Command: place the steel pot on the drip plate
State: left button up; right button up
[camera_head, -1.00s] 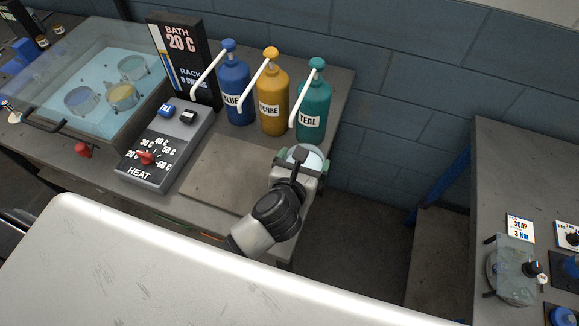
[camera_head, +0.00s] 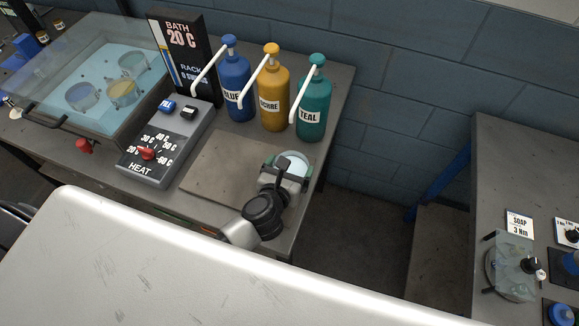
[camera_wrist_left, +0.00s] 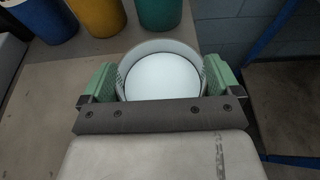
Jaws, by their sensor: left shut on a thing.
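The steel pot (camera_head: 294,162) is a round pale vessel at the right end of the bench, below the teal bottle. My left gripper (camera_head: 285,172) is shut on it, with one green pad on each side. The wrist view shows the pot (camera_wrist_left: 162,76) upright between the pads, its round pale inside facing up. The drip plate (camera_head: 222,165) is a flat grey-brown square on the bench, left of the pot. The pot appears over or beside its right edge; I cannot tell whether it touches anything. My right gripper is out of view.
Blue (camera_head: 236,85), ochre (camera_head: 273,95) and teal (camera_head: 313,105) pump bottles stand behind the plate. The heat control box (camera_head: 165,145) is on its left, with the glass-covered bath (camera_head: 90,90) beyond. The plate's visible surface is clear. A second bench (camera_head: 500,170) stands at right.

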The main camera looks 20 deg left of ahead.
pick_arm(q)
jog(key=o, duration=0.9)
jog(key=shift+r, duration=0.1)
jog(key=b+v, duration=0.2)
jog(key=v, duration=0.9)
jog(key=shift+s, duration=0.15)
jog(key=shift+s+r, duration=0.2)
jog(key=shift+s, duration=0.15)
